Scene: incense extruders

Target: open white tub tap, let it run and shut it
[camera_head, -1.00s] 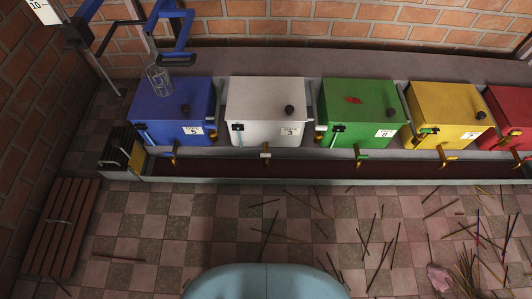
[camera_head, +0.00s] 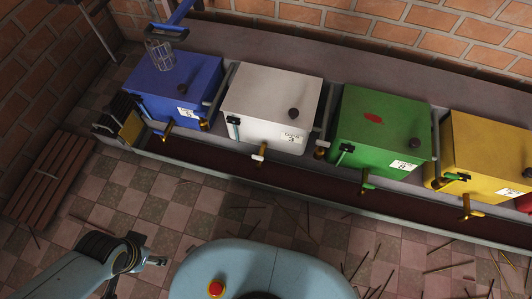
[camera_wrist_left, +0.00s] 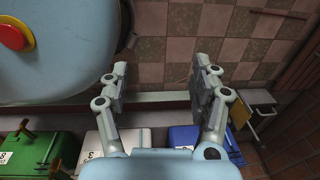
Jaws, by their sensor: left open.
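The white tub (camera_head: 270,98) stands in the row between the blue and green tubs, with a dark knob on its lid and a label with a 3. Its tap (camera_head: 259,153), with a pale handle, sticks out low at the front over the trough. I cannot see any flow from it. My left gripper (camera_head: 154,260) is at the lower left, over the floor, well apart from the tap. In the left wrist view its two fingers (camera_wrist_left: 160,76) are spread with nothing between them. The white tub (camera_wrist_left: 88,150) shows there partly behind the gripper. My right gripper is in neither view.
The blue tub (camera_head: 174,82), green tub (camera_head: 382,130) and yellow tub (camera_head: 488,155) have taps over the same dark trough (camera_head: 215,155). A slatted wooden rack (camera_head: 45,180) lies left. Loose sticks lie on the tiled floor.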

